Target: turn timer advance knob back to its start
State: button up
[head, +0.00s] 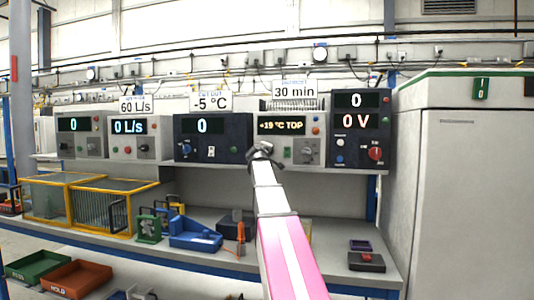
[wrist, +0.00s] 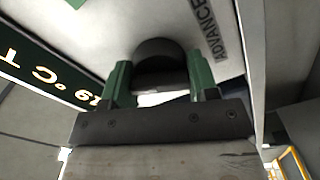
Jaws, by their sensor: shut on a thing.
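The timer panel (head: 291,147) is a pale box on the shelf with a display reading "+19 °C TOP" and a "30 min" sign above it. In the wrist view its face (wrist: 130,15) appears tilted, with the word "ADVANCE" printed beside a round black knob (wrist: 157,55). My gripper (wrist: 158,78) has its two green fingers on either side of that knob, shut on it. In the head view my gripper (head: 262,152) is at the panel's left edge, and my arm end hides the knob. I cannot tell the knob's angle.
A dark panel (head: 212,152) stands close to the left and a dark panel (head: 358,100) with a red knob to the right. A tall grey cabinet (head: 460,190) stands at the right.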

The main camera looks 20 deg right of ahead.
jog(key=shift+n, duration=2.2)
jog(key=o, duration=0.9)
jog(key=shift+o, duration=0.2)
jog(key=shift+s+a, duration=0.1)
jog(key=v, duration=1)
jog(key=shift+s+a, duration=0.2)
jog(key=shift+s, duration=0.05)
jog(key=shift+s, duration=0.1)
